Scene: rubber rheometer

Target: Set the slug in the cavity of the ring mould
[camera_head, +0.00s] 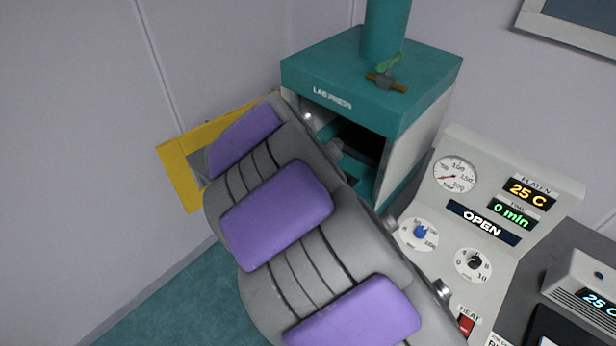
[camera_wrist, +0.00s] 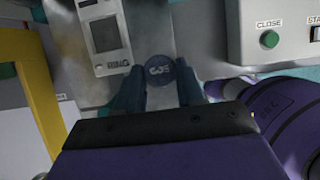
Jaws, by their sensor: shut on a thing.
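In the wrist view my gripper (camera_wrist: 161,80) is shut on a small dark blue-grey round piece, which I take to be the slug (camera_wrist: 160,70). Its round face carries pale lettering that I cannot read surely, and it sits between the two dark fingertips. A pale grey surface lies beyond it; I cannot tell the gap between them. I cannot make out the ring mould in either view. In the head view my arm covers the gripper and the slug.
The teal lab press (camera_head: 372,75) stands at the back with its front opening partly behind my arm. A control panel (camera_head: 440,215) reading OPEN is at right. A yellow frame (camera_head: 180,180) is at left. The wrist view shows a small screened device (camera_wrist: 104,35) and a green CLOSE button (camera_wrist: 269,39).

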